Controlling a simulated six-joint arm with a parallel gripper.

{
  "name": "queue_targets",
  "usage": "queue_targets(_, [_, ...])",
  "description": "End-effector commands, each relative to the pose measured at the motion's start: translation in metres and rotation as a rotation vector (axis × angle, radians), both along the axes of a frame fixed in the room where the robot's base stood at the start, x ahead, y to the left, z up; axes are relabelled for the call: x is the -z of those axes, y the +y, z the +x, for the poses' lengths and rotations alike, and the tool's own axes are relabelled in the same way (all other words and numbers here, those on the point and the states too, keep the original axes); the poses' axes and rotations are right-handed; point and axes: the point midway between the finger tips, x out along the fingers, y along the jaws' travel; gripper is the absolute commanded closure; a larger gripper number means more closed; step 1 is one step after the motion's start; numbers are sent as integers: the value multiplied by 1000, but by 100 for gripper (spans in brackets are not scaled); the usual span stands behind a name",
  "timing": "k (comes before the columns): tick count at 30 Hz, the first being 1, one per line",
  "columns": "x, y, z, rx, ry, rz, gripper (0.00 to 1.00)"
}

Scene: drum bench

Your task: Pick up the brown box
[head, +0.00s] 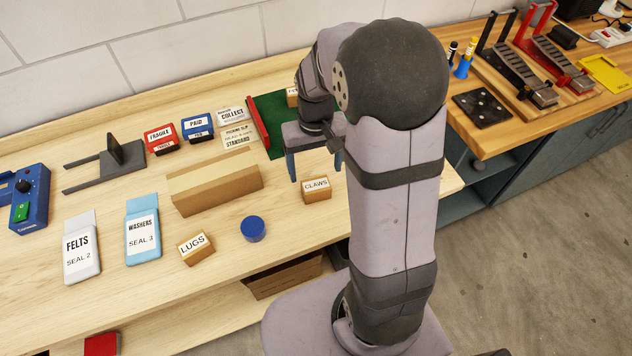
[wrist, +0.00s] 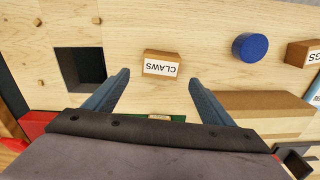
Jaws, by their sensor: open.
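Several brown boxes are in view. A long plain brown box (head: 215,190) lies in the middle of the bench; part of it shows at the right in the wrist view (wrist: 262,103). A small brown box labelled CLAWS (head: 317,189) sits to its right. A small brown box labelled LUGS (head: 196,248) lies nearer the front edge. My gripper (head: 314,166) is open and empty, above the bench behind the CLAWS box. In the wrist view, the CLAWS box (wrist: 161,64) appears between and just beyond the fingertips, with no visible contact.
A blue round lid (head: 253,229) lies right of the LUGS box. FELTS (head: 81,250) and WASHERS (head: 143,235) pouches lie left. Red and blue stamps (head: 162,138) and a green mat with a red edge (head: 268,118) are behind. A dark square opening (wrist: 80,68) shows in the wrist view.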

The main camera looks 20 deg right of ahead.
Motion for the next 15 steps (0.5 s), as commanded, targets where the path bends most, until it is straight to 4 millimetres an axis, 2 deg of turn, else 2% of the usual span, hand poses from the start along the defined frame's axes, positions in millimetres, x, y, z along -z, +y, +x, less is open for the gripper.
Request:
queue_targets(5, [2, 3, -5, -4, 18, 8, 23])
queue_targets(15, [22, 3, -5, -3, 15, 8, 23])
